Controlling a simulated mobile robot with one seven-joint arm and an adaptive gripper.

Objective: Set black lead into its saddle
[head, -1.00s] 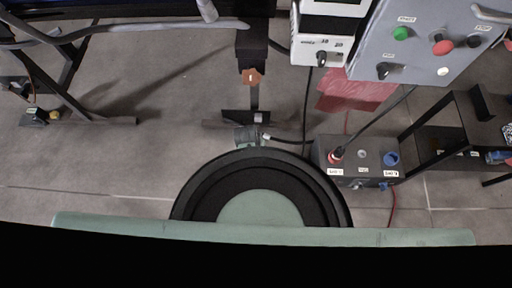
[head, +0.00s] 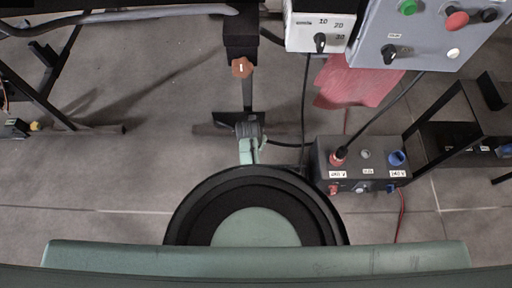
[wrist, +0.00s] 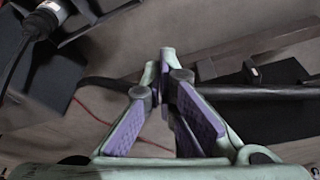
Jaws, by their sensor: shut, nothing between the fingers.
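My gripper (wrist: 168,62) is shut with its fingertips together and nothing between them. In the head view its green fingertips (head: 250,150) show just above my dark round arm part, close to the foot of a stand. In the wrist view a thick black lead (wrist: 270,91) runs across behind the fingers, which hide part of it; I cannot tell whether they touch it. A small dark bracket (wrist: 251,72) stands at the lead to the right of the fingers; I cannot tell whether it is the saddle. In the head view a thin black lead (head: 285,145) runs right from the fingertips.
A dark socket box (head: 362,170) with a red plug and blue socket stands right of my gripper. A grey control panel (head: 425,40) and white dial box (head: 315,30) are above it. A red sheet (head: 350,85) lies behind. Open floor (head: 150,160) is at left.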

